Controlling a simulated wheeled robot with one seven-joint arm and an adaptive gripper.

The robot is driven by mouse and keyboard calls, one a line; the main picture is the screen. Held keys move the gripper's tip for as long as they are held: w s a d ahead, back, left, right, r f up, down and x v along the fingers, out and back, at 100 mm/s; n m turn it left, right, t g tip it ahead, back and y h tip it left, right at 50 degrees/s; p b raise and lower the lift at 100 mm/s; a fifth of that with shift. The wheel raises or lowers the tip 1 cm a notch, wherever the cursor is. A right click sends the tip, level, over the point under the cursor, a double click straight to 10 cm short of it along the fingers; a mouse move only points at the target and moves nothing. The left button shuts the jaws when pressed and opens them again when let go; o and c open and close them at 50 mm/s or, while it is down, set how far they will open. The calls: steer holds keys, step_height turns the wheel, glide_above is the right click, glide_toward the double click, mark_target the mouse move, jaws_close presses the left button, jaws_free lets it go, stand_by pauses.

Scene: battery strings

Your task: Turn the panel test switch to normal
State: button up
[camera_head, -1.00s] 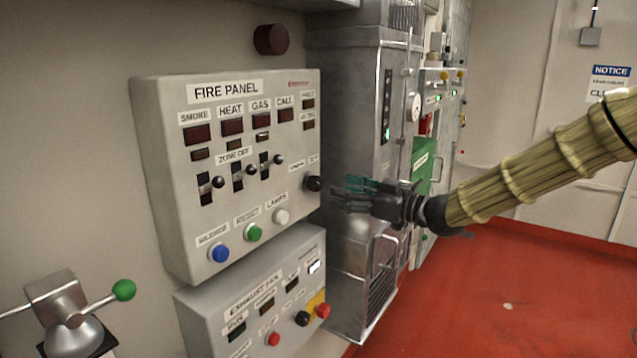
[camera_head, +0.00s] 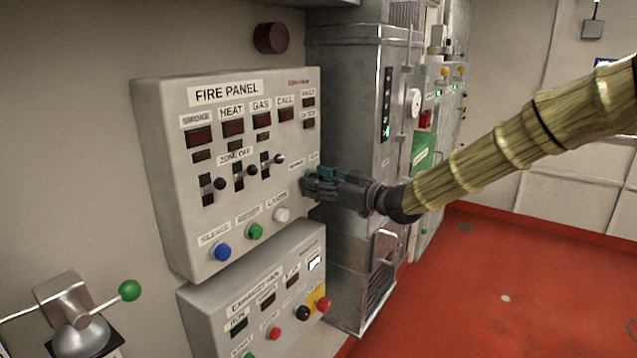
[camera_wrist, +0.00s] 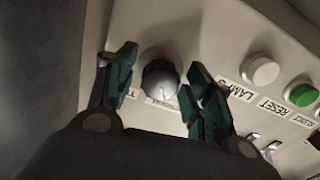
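The fire panel (camera_head: 180,235) is a grey box on the wall with labelled lamps, slide switches and buttons. Its rotary switch, a round dark knob with a silver skirt (camera_wrist: 160,82), shows in the wrist view between my fingers; the label beside it is only partly readable. My gripper (camera_head: 312,184) is at the right edge of the panel and hides most of this knob in the head view. In the wrist view my green-tipped gripper (camera_wrist: 160,85) is open, one finger on each side of the knob, with gaps visible.
White (camera_head: 282,215), green (camera_head: 256,231) and blue (camera_head: 223,252) buttons lie left of the knob. Zone-off levers (camera_head: 250,170) are above them. The exhaust panel (camera_head: 215,305) is below. A metal cabinet (camera_head: 345,100) stands close on the right. A green-knobbed lever (camera_head: 129,290) is at lower left.

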steer(key=c, duration=0.9)
steer(key=shift+f+n+b, duration=0.15)
steer(key=shift+n+b, duration=0.25)
steer(key=shift+b, duration=0.3)
steer(key=o, duration=1)
steer(key=shift+o, duration=0.2)
